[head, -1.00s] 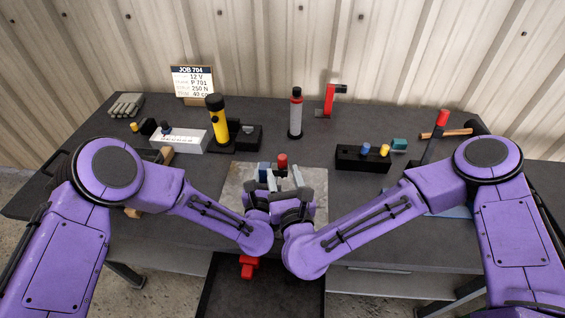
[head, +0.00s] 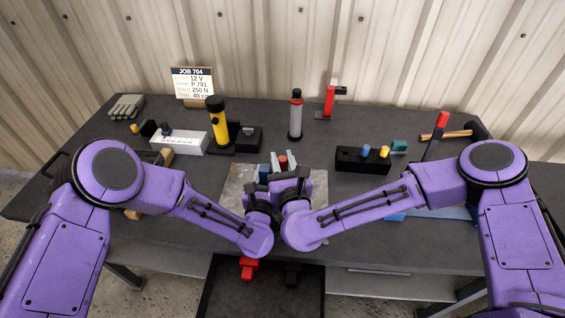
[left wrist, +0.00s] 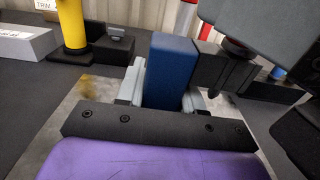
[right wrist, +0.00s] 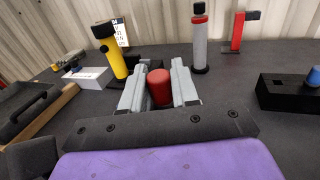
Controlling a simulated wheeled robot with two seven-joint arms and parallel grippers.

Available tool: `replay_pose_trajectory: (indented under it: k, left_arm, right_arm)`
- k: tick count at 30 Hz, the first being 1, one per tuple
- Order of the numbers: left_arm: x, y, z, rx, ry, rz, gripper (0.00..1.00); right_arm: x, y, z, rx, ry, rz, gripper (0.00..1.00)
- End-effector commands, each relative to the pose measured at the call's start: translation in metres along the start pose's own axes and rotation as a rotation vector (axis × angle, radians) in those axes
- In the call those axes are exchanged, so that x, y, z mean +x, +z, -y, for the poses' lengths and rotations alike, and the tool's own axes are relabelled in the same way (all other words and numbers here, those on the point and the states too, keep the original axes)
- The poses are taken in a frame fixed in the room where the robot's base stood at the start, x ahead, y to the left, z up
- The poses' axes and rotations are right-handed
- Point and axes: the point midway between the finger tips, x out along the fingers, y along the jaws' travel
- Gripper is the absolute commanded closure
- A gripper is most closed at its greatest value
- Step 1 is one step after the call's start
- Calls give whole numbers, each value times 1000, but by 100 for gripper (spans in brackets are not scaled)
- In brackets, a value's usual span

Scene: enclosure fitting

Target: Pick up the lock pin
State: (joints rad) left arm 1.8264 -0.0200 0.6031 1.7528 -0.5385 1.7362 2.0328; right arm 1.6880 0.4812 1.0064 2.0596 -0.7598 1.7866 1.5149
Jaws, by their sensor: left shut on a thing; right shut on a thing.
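A red-topped pin (right wrist: 159,88), apparently the lock pin, is between the fingers of my right gripper (right wrist: 158,92), which is shut on it. My left gripper (left wrist: 165,95) is shut on an upright blue block (left wrist: 172,62), just left of the pin. The block shows only partly in the head view (head: 263,170). Its lower end is hidden by my gripper.
A yellow torch (head: 217,125), grey-red cylinder (head: 296,118) and red clamp (head: 329,101) stand behind. A dark tray (head: 225,290) at the front holds a red piece (head: 249,266).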

Motion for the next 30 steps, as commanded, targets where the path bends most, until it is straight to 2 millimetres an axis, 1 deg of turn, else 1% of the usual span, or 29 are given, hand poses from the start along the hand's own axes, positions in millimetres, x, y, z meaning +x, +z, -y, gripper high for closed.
replay_pose_trajectory:
  k: [2,5,8,9,12,15,18,21,24,30]
  left_arm:
    - [0,0,0,0,1,0,100]
    - [0,0,0,0,1,-1,100]
    - [0,0,0,0,1,-1,100]
    - [0,0,0,0,1,-1,100]
    - [0,0,0,0,1,-1,100]
    - [0,0,0,0,1,-1,100]
    - [0,0,0,0,1,-1,100]
    - [0,0,0,0,1,-1,100]
    - [0,0,0,0,1,0,100]
    - [0,0,0,0,1,0,100]
  right_arm:
    - [0,8,0,1,0,4,100]
    - [1,28,0,3,-1,7,100]
    - [0,59,0,3,0,8,100]
    - [0,73,1,4,-1,9,100]
    - [0,106,1,3,-1,8,100]
    - [0,136,0,2,-1,7,100]
    - [0,158,0,1,0,6,100]
    - [0,172,0,2,-1,3,100]
    - [0,179,0,0,0,1,100]
    - [0,180,0,0,1,1,100]
